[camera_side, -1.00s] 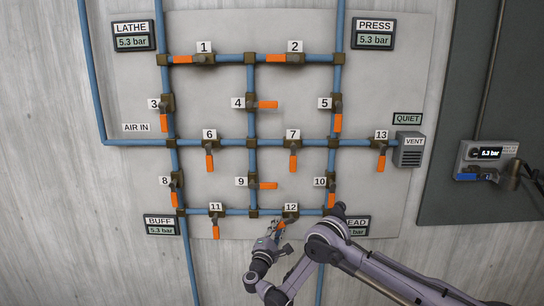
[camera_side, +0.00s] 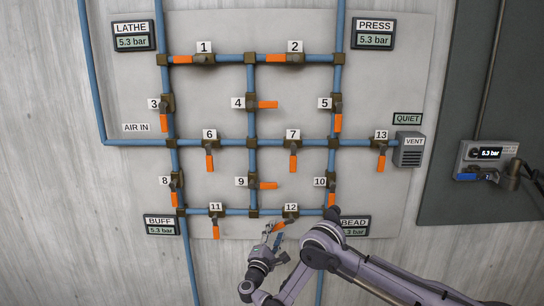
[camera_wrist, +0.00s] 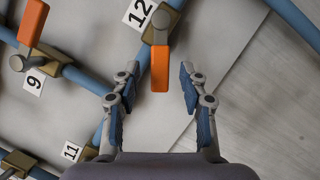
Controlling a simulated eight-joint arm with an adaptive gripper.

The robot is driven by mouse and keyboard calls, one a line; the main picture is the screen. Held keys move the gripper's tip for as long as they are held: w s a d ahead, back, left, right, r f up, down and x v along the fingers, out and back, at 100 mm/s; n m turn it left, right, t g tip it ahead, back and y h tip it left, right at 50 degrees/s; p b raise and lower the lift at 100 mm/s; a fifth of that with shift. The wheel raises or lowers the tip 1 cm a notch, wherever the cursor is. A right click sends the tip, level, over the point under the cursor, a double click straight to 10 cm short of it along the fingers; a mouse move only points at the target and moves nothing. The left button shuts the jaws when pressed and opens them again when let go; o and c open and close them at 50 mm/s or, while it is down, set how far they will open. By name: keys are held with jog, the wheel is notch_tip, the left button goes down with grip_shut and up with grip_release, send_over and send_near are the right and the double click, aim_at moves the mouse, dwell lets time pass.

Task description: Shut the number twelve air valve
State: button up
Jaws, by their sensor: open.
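The number twelve valve (camera_side: 291,211) sits on the bottom blue pipe, right of the middle, under its "12" label. Its orange handle (camera_side: 278,226) slants down and to the left, at an angle to the pipe. My gripper (camera_side: 272,234) is at the free end of this handle, below the pipe. In the wrist view the handle (camera_wrist: 160,68) reaches down between the two open fingers of my gripper (camera_wrist: 158,82).
Valve ten (camera_side: 332,188) and the BEAD gauge (camera_side: 355,224) are close on the right, near my arm. Valve nine's handle (camera_side: 267,186) points right above.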

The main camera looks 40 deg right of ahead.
jog(key=shift+v, duration=2.2)
jog(key=shift+w+r, duration=0.15)
jog(key=c, duration=0.7)
jog(key=w+r+m+g+y, duration=0.1)
jog(key=m, duration=0.1)
jog(key=w+r+m+y, duration=0.1)
jog(key=w+r+m, duration=0.1)
jog(key=m, duration=0.1)
jog(key=shift+a+r+g, duration=0.15)
jog(key=shift+g, duration=0.25)
grip_shut()
jog(key=a+r+m+g+y, duration=0.45)
jog(key=r+m+y, duration=0.25)
jog(key=r+m, duration=0.45)
jog(key=s+a+f+x, duration=0.1)
jog(key=s+x, duration=0.1)
jog(key=x, duration=1.1)
jog(key=shift+f+m+t, duration=0.35)
jog(key=shift+t, duration=0.1)
